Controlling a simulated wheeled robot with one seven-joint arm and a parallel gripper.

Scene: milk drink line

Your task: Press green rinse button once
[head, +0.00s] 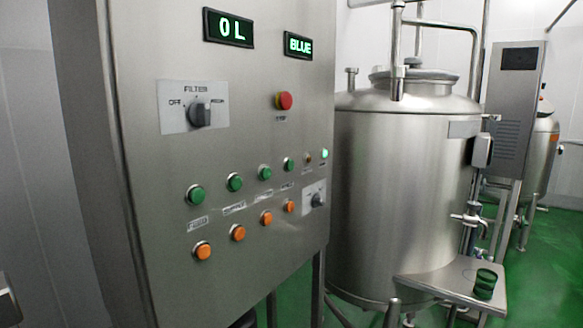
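A steel control panel (240,120) fills the left half of the head view. It carries a slanting row of green buttons: the leftmost (195,195), a second (235,182), a third (265,173) and a fourth (289,164). Small labels sit below them; the leftmost label (198,222) is too blurred to read for sure, so I cannot confirm which button is rinse. An orange button stands below each green one, the leftmost (202,250) being the largest in view. My gripper is not recognisable in the view, and nothing touches the buttons.
A steel tank (395,190) and a shelf (440,280) with a green item (485,284) stand right.

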